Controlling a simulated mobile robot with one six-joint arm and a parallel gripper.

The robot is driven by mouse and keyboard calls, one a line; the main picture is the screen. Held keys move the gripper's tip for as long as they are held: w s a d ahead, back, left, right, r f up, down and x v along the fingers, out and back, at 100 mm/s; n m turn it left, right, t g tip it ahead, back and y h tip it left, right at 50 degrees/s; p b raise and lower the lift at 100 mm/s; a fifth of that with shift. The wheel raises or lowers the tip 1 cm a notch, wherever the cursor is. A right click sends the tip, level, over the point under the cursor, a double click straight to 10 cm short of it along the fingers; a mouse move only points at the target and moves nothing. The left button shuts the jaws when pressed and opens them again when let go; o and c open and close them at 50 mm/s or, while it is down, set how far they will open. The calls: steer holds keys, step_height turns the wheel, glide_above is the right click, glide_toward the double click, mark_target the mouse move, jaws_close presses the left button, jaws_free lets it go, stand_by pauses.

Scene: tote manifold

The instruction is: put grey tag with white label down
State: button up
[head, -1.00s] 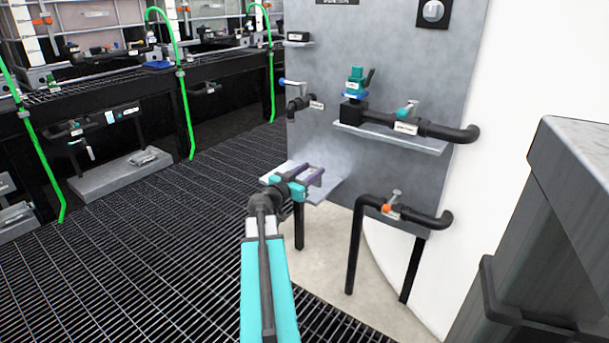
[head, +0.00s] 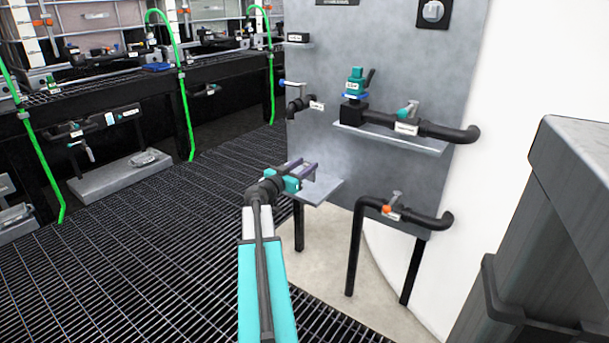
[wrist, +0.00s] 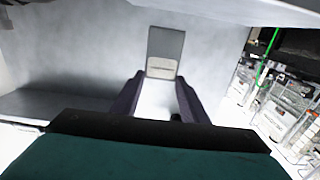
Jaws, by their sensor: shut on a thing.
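The grey tag with a white label (wrist: 164,52) is upright in the wrist view, held between the tips of my gripper's two dark purple fingers (wrist: 158,88). Its white label is on the lower part and is too small to read. In the head view my gripper (head: 308,171) is over the low grey shelf (head: 325,190) at the foot of the grey panel (head: 395,60). The tag is hard to make out there, and I cannot tell its exact height above the shelf.
On the panel, a pipe with a teal valve (head: 355,82) rests on an upper shelf (head: 390,138). A lower pipe with an orange-marked valve (head: 391,209) stands right of my gripper. A large grey block (head: 575,150) is at right.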

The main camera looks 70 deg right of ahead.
steer(key=shift+f+b, duration=0.45)
steer(key=shift+f, duration=1.25)
steer(key=shift+f, duration=0.15)
steer(key=o, duration=1.1)
steer(key=shift+c, duration=0.2)
steer(key=shift+r, duration=0.2)
steer(key=p+v, duration=0.1)
steer(key=v, duration=1.1)
steer(key=shift+f, duration=0.1)
